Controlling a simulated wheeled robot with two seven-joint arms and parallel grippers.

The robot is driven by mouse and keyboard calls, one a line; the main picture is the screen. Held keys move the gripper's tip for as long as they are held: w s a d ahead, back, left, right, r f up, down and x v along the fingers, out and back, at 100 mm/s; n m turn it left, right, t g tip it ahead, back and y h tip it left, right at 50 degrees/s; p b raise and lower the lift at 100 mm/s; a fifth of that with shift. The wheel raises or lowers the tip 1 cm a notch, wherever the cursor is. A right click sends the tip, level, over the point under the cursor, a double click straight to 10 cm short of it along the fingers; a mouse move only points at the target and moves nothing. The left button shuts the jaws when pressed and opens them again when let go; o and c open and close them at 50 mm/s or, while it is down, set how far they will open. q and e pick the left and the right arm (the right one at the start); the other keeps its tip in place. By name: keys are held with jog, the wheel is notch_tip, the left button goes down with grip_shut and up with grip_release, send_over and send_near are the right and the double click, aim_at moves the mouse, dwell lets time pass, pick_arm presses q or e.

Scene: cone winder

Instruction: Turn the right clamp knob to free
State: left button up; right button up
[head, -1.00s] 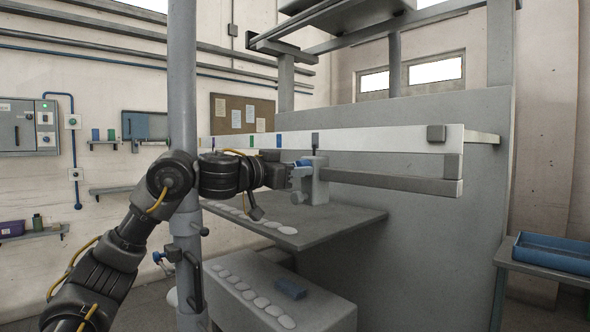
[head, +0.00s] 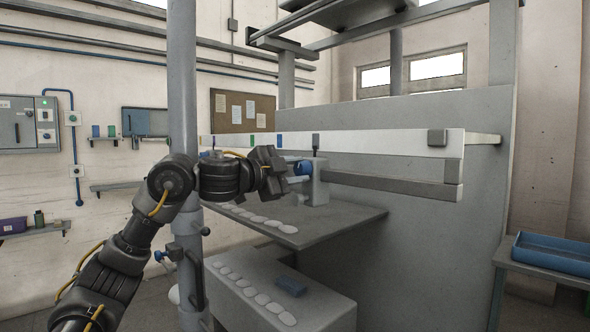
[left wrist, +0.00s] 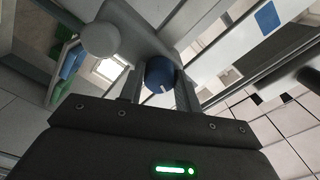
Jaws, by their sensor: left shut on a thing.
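The blue clamp knob (head: 304,167) sits on the left side of a grey clamp block (head: 318,186) at the rail. My left gripper (head: 296,178) reaches it from the left and is shut on it. In the left wrist view the round blue knob (left wrist: 159,73) lies between the two fingers of my left gripper (left wrist: 160,88). A short white mark shows on the knob's face. The finger contact is partly hidden in the head view by the gripper body. My right gripper is in neither view.
A long white rail (head: 385,143) runs behind the clamp, with a grey bar (head: 390,184) below it. A grey shelf (head: 340,226) with several pale discs lies under my gripper. A vertical grey post (head: 183,90) stands close to my left arm.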

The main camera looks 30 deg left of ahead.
pick_arm(q)
jog(key=shift+m, duration=1.2)
jog(key=o, duration=1)
jog(key=b+v, duration=0.3)
jog(key=v, duration=0.7)
jog(key=shift+s+a, duration=0.15)
jog(key=shift+s, duration=0.2)
